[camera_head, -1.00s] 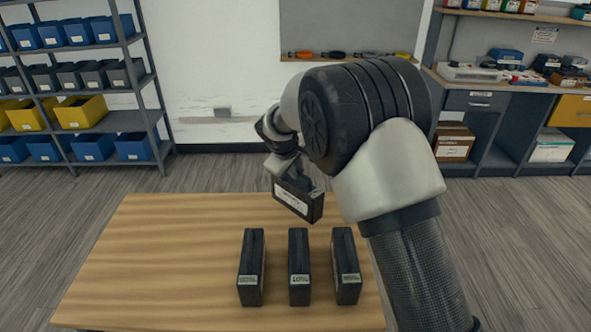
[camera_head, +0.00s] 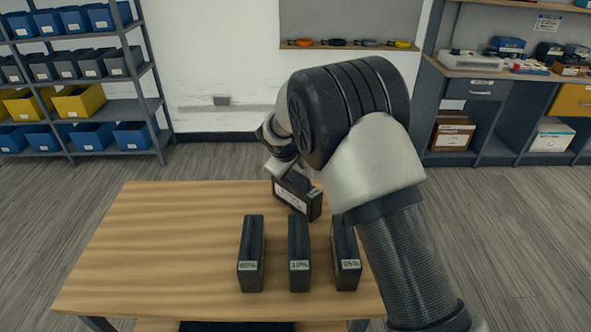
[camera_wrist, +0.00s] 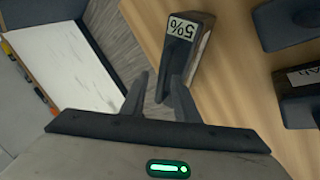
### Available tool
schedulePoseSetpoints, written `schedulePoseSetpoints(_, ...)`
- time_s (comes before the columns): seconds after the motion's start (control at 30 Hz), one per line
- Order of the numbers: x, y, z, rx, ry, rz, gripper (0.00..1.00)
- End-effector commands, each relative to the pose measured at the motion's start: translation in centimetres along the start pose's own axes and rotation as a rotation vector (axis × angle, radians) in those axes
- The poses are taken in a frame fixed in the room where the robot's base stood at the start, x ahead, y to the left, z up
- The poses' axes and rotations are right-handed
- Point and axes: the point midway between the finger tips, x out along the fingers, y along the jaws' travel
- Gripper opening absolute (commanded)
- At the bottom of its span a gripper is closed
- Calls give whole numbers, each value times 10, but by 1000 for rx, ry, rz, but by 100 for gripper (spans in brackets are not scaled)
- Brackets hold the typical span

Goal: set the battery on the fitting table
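A dark battery (camera_head: 290,197) with a white label on its side is at the far side of the wooden table (camera_head: 165,240). It also shows in the wrist view (camera_wrist: 197,62), where its end label reads 5%. My gripper (camera_head: 284,172) is just above and left of this battery. In the wrist view my gripper (camera_wrist: 158,82) has its fingers apart. The right finger overlaps the battery's near edge and a gap shows beside the left finger. Whether the battery's base touches the table is hard to tell.
Three dark batteries stand in a row nearer on the table: left (camera_head: 251,253), middle (camera_head: 299,253) and right (camera_head: 345,258), the last partly behind my arm. The table's left half is clear. Bin shelves (camera_head: 150,60) and a workbench (camera_head: 480,85) stand behind.

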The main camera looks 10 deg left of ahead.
Motion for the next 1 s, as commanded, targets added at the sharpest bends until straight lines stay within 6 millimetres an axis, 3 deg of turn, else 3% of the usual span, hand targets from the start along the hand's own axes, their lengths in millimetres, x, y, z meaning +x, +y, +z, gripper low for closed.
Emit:
schedulePoseSetpoints(0.37,-5,1,-1,0,1,1,29)
schedulePoseSetpoints(0.8,-91,2,-2,0,3,1,29)
schedulePoseSetpoints(1.0,-116,1,-1,0,2,0,29)
